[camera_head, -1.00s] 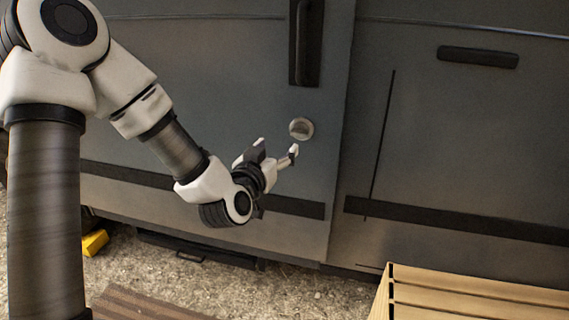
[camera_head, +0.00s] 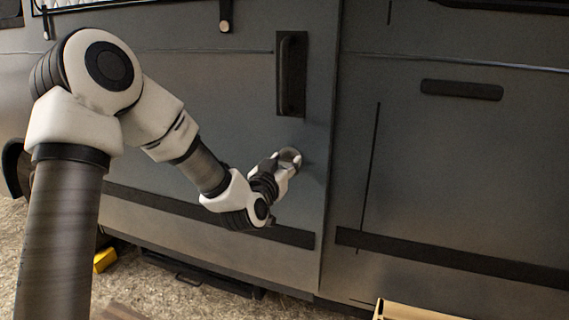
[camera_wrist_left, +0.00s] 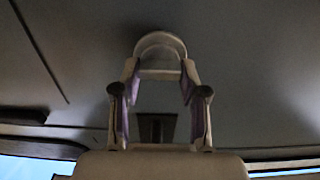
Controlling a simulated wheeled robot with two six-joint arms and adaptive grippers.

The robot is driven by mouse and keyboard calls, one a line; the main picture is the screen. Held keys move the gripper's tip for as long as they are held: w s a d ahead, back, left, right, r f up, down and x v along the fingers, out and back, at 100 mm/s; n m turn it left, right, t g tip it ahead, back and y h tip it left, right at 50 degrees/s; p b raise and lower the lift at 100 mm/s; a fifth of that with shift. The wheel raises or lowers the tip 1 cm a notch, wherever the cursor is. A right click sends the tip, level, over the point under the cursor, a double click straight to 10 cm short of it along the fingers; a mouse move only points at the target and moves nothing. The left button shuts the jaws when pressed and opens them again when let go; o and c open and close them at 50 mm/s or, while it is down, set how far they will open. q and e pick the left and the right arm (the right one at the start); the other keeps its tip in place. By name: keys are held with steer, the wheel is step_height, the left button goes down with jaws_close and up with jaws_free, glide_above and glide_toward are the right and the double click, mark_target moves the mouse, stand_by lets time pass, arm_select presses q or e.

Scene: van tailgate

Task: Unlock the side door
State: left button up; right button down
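The grey van side door (camera_head: 230,100) is closed and fills much of the head view. A round metal lock knob (camera_head: 290,155) sits on it below the black upright handle (camera_head: 291,75). My left gripper (camera_head: 279,168) is at the knob and partly covers it. In the left wrist view, the two fingertips of my left gripper (camera_wrist_left: 160,78) lie on either side of the knob (camera_wrist_left: 160,44), against its edges. The knob's face is mostly hidden in the head view. My right gripper is in neither view.
A wooden slatted piece (camera_head: 405,312) shows at the bottom right. A yellow object (camera_head: 105,260) lies on the gravel at the left. A black step (camera_head: 200,275) runs under the door. A recessed handle (camera_head: 461,90) is on the panel to the right.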

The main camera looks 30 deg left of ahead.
arm_select(q)
steer(key=shift+n, duration=0.3)
steer(key=n+b, duration=0.1)
steer(key=n, duration=0.3)
steer(key=shift+f, duration=0.1)
steer(key=n+b, duration=0.1)
steer(key=n, duration=0.3)
steer(key=shift+a, duration=0.15)
steer(key=n+b, duration=0.1)
steer(key=n, duration=0.3)
steer(key=shift+f, duration=0.15)
steer(key=shift+n+b, duration=0.85)
steer(key=shift+n, duration=1.25)
